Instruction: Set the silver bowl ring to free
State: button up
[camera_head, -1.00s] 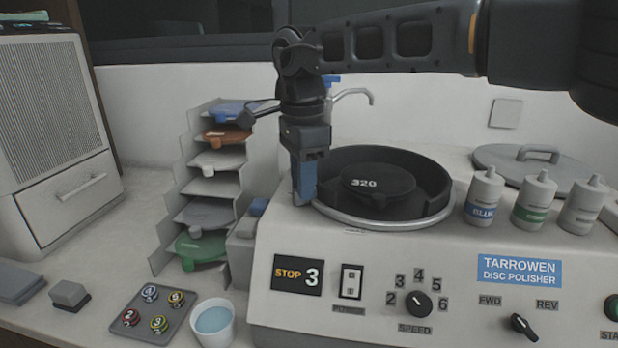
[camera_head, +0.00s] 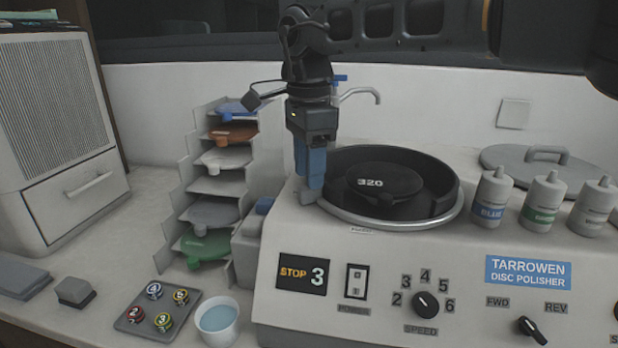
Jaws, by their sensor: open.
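The silver bowl ring (camera_head: 395,224) runs around the lower rim of the round black bowl on the disc polisher. Inside the bowl lies a black disc (camera_head: 384,186) marked 320. A small label (camera_head: 361,231) sits just below the front of the ring; its text is too small to read. My gripper (camera_head: 309,195) points down at the left edge of the ring, its blue fingers open. The fingers hide the ring's left end. I cannot tell whether they touch it or stand around any part of it.
The polisher's front panel carries a STOP 3 sign (camera_head: 302,274), a power switch (camera_head: 355,281) and a speed knob (camera_head: 425,305). Several bottles (camera_head: 491,197) and a grey lid (camera_head: 545,158) stand right of the bowl. A stepped disc rack (camera_head: 216,185) stands close to the left.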

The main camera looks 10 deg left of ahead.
jog(key=shift+r, duration=2.75)
